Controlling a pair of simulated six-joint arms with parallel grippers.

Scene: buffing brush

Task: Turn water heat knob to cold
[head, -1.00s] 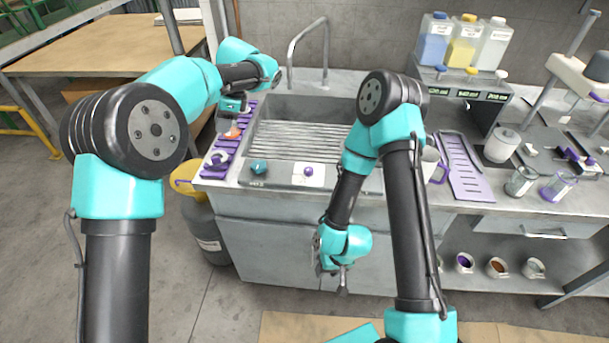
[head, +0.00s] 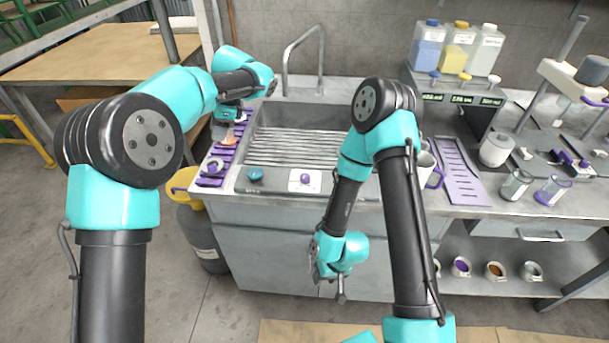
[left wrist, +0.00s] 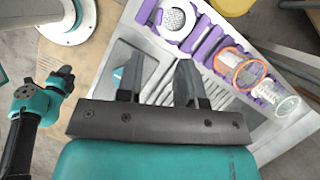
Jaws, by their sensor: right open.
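A teal knob (head: 255,174) and a purple knob (head: 305,178) sit on the front panel of the sink; which one sets the heat cannot be read. My left gripper (head: 229,122) is above the purple rack left of the sink, apart from both knobs. In the left wrist view its two dark fingers (left wrist: 158,78) stand apart with nothing held between them. The teal knob (left wrist: 118,78) shows partly hidden behind one finger. My right gripper (head: 328,285) hangs low in front of the sink cabinet, open and empty; it also shows in the left wrist view (left wrist: 62,78).
The sink (head: 290,120) has a ribbed rack inside and a tall faucet (head: 287,62) behind. A white mug (head: 427,168) and a purple tray (head: 462,172) stand to the right.

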